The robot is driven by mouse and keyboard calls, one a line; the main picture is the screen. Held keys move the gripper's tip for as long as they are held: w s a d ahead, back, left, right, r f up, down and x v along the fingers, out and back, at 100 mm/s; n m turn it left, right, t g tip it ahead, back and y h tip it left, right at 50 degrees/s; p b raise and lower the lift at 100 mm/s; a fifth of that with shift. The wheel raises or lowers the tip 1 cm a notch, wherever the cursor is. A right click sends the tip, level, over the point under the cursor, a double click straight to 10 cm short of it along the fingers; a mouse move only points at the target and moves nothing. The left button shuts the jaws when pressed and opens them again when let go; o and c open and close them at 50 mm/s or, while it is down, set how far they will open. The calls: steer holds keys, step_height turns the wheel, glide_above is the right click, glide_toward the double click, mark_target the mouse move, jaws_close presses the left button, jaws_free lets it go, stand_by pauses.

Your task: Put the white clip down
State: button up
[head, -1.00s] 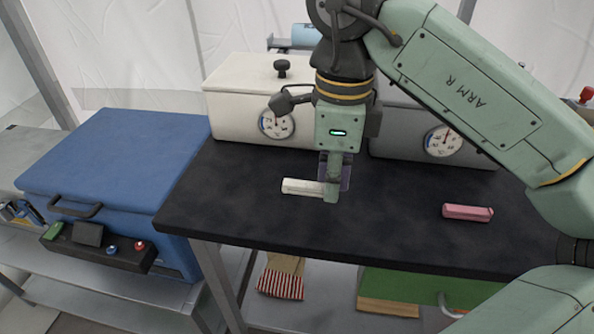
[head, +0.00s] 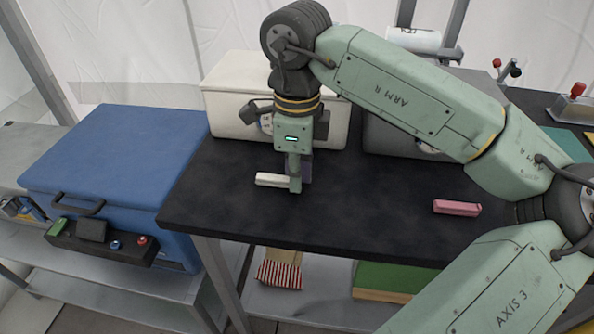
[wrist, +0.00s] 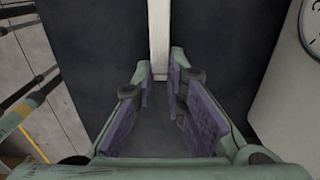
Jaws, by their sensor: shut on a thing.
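The white clip (head: 270,179) is a pale, narrow bar at the front left part of the black table (head: 345,215). My gripper (head: 297,184) points down and is shut on the right end of the clip. In the wrist view the clip (wrist: 158,38) runs straight out from between the purple-padded fingertips (wrist: 160,77). The clip lies level, low over the tabletop; I cannot tell whether it touches. Its gripped end is hidden by the fingers.
A pink clip (head: 457,207) lies on the table to the right. A white box with a dial (head: 230,108) and a grey box (head: 385,135) stand behind my gripper. A blue cooler (head: 110,155) is at left. The tabletop between the clips is clear.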

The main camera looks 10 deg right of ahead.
steer(key=shift+f, duration=0.2)
steer(key=o, duration=0.8)
steer(key=shift+r, duration=0.15)
step_height(320, 180, up, 12)
steer(key=shift+r+b, duration=0.1)
steer(key=shift+b, duration=0.25)
